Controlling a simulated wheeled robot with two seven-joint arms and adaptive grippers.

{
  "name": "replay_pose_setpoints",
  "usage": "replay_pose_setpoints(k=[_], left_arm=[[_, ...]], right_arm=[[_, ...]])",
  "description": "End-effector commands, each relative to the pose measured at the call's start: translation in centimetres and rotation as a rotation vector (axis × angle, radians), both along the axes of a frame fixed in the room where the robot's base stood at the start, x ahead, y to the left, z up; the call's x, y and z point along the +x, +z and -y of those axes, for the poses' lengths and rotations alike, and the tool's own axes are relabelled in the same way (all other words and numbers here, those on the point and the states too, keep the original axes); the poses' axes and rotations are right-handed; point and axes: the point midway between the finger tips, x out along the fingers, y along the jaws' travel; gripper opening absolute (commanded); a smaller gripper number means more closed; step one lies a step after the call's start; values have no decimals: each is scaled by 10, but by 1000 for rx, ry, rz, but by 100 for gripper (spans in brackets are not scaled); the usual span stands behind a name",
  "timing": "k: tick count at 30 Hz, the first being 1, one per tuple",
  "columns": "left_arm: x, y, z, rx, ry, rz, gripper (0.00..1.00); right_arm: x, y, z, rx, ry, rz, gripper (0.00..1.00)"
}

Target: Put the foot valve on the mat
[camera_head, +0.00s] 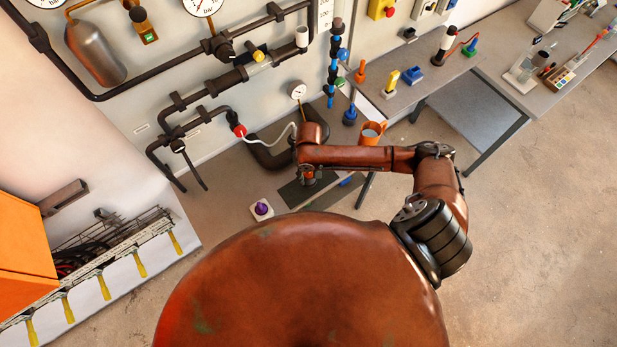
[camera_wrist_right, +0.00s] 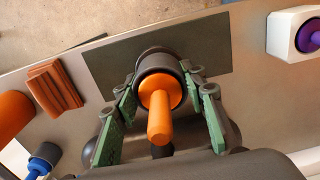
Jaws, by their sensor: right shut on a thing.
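The foot valve, as I take it, is the piece with a dark round body and an orange stem (camera_wrist_right: 160,105) in the right wrist view. My right gripper (camera_wrist_right: 160,108) is shut on it, with one green-padded finger on each side. The dark rectangular mat (camera_wrist_right: 205,52) lies behind the valve in that view. In the head view my right gripper (camera_head: 309,176) is over the dark mat (camera_head: 291,194), and its arm hides part of the mat. I cannot tell whether the valve touches the mat. My left gripper is not in view.
A white block with a purple knob (camera_head: 261,209) stands left of the mat. An orange mug (camera_head: 371,134) stands to the right. Brown slabs (camera_wrist_right: 54,87) and a blue piece (camera_wrist_right: 42,160) lie left in the wrist view. Pipes and a gauge (camera_head: 297,91) are behind.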

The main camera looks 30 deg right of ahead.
Motion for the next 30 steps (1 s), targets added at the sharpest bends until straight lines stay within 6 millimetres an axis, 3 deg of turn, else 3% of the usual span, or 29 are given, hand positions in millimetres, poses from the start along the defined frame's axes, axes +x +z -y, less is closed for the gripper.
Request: replay_pose_setpoints(k=[8,19,20,27,30], left_arm=[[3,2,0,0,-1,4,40],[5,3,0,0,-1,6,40],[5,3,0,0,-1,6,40],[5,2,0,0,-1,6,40],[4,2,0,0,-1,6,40]], right_arm=[[3,-33,2,-2,0,-1,10],[3,-37,3,-2,0,0,10],[3,-37,3,-2,0,0,39],[3,-37,3,-2,0,0,55],[3,-37,3,-2,0,0,56]])
